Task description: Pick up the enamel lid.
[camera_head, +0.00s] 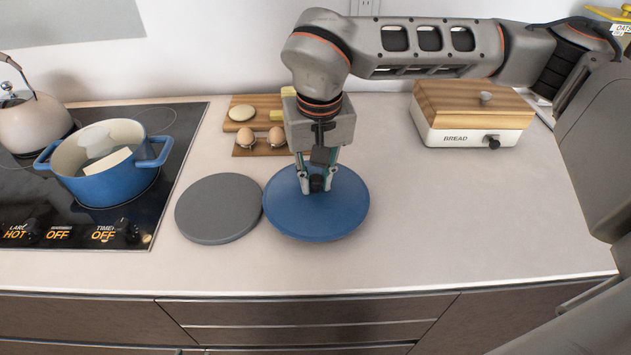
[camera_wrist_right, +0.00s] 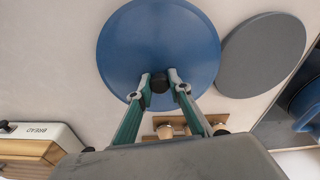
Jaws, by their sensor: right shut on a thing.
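The blue enamel lid (camera_head: 335,212) is a round disc with a dark knob at its middle, over the counter right of a grey disc. It also shows in the right wrist view (camera_wrist_right: 160,38). My right gripper (camera_head: 317,186) points down over the lid's middle and is shut on its dark knob (camera_wrist_right: 159,83). The fingers stand on either side of the knob. I cannot tell whether the lid still touches the counter. My left gripper is not in view.
A grey round disc (camera_head: 218,209) lies close left of the lid. A blue pot (camera_head: 105,180) and a kettle (camera_head: 28,122) stand on the black stove. Eggs in a wooden holder (camera_head: 245,146) sit behind. A bread box (camera_head: 470,128) stands back right. The right counter is clear.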

